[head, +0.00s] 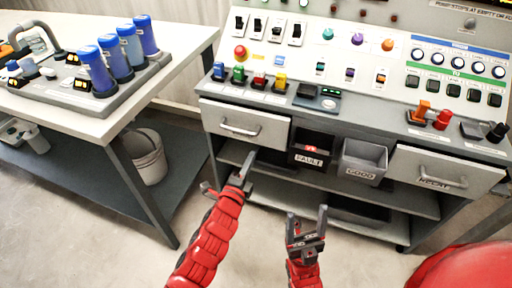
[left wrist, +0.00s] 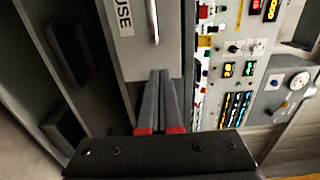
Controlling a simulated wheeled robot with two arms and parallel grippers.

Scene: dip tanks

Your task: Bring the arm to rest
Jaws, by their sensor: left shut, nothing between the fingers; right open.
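My left gripper (head: 247,163) is on the red arm coming in from the left in the head view. It is in front of the control console, just below the left drawer. In the left wrist view its two fingers (left wrist: 162,76) are together with nothing between them, pointing toward a light drawer front. I cannot tell whether the fingertips touch it. My right gripper (head: 307,217) is open and empty, low in the middle of the head view, in front of the console's lower shelf.
The console (head: 340,108) carries many buttons and switches. Below are closed drawers with handles (head: 240,130), a FAULT bin (head: 312,155) and a GOOD bin (head: 364,161). At left, a table (head: 105,127) holds blue cylinders (head: 97,70); a bucket (head: 148,157) stands under it. Floor between is clear.

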